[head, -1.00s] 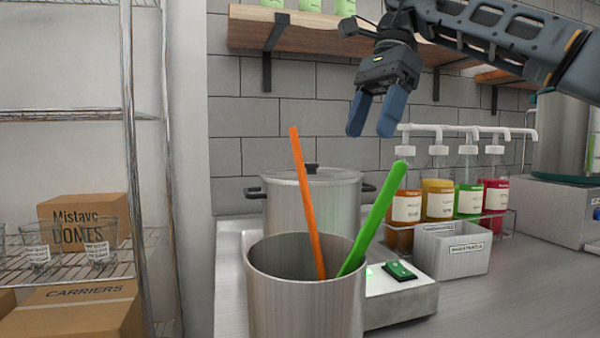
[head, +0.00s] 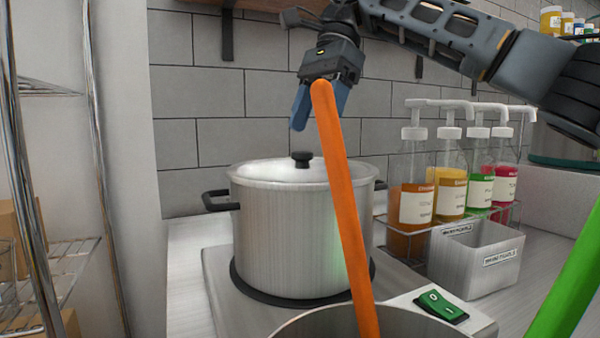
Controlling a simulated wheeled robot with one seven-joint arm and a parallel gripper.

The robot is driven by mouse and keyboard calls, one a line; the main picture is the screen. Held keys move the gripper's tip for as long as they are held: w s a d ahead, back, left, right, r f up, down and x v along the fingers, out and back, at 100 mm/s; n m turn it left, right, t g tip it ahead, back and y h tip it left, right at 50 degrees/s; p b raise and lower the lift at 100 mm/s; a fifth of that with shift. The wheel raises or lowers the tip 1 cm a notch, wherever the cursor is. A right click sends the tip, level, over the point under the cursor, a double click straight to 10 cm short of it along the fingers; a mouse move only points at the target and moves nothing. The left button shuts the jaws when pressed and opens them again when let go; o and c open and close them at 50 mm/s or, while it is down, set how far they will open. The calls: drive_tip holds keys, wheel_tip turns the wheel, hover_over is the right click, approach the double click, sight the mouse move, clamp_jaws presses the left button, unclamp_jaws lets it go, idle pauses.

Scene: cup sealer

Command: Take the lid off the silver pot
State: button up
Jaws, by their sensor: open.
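The silver pot (head: 290,240) stands on a dark round burner on the counter, with a black handle on its left side. Its lid (head: 262,170) is on, with a black knob (head: 301,159) at the centre. My gripper (head: 320,108) is open and points down above the lid, a little to the right of the knob in the picture and apart from it. The orange stick partly hides its right finger. No object shows between the fingers.
A silver container (head: 300,325) in front holds the orange stick (head: 340,200) and a green stick (head: 570,285). Pump bottles (head: 415,200) stand in a rack at right, behind a grey bin (head: 478,260). A green switch (head: 441,306) is on the burner unit. A wire shelf (head: 50,290) is at left.

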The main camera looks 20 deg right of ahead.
sight(302, 152)
drive_tip(key=x, duration=0.5)
drive_tip(key=shift+s, duration=0.1)
drive_tip(key=shift+c, duration=0.2)
clamp_jaws()
